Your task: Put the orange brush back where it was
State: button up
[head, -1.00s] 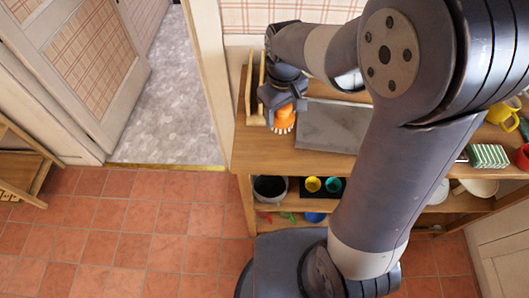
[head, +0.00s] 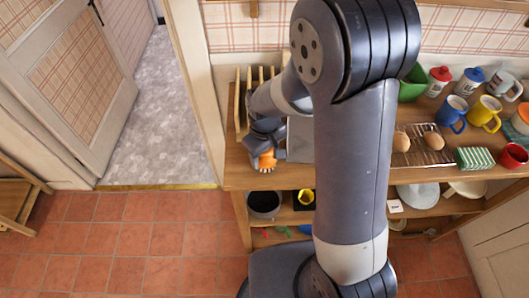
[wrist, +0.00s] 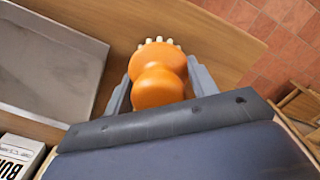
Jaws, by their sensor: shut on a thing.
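The orange brush (head: 266,160) has a rounded orange body with pale bristles at one end. In the wrist view the brush (wrist: 158,75) sits between the two grey fingers of my gripper (wrist: 160,88), which is shut on it. In the head view my gripper (head: 264,148) is over the left end of the wooden counter, close to its front edge. The wrist view shows the counter top below the brush; I cannot tell whether the brush touches it. My arm hides part of the counter.
A grey tray (wrist: 48,62) lies beside the brush, and a wooden rack (head: 241,103) stands behind my gripper. A dark pot (head: 264,204) is on the shelf below.

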jog(key=shift+f, duration=0.1)
jog(key=o, duration=0.5)
jog(key=shift+f, duration=0.1)
jog(key=o, duration=0.5)
jog(key=shift+c, duration=0.2)
notch_tip(320, 180, up, 12)
jog(key=shift+r+b, duration=0.25)
jog(key=shift+b, duration=0.05)
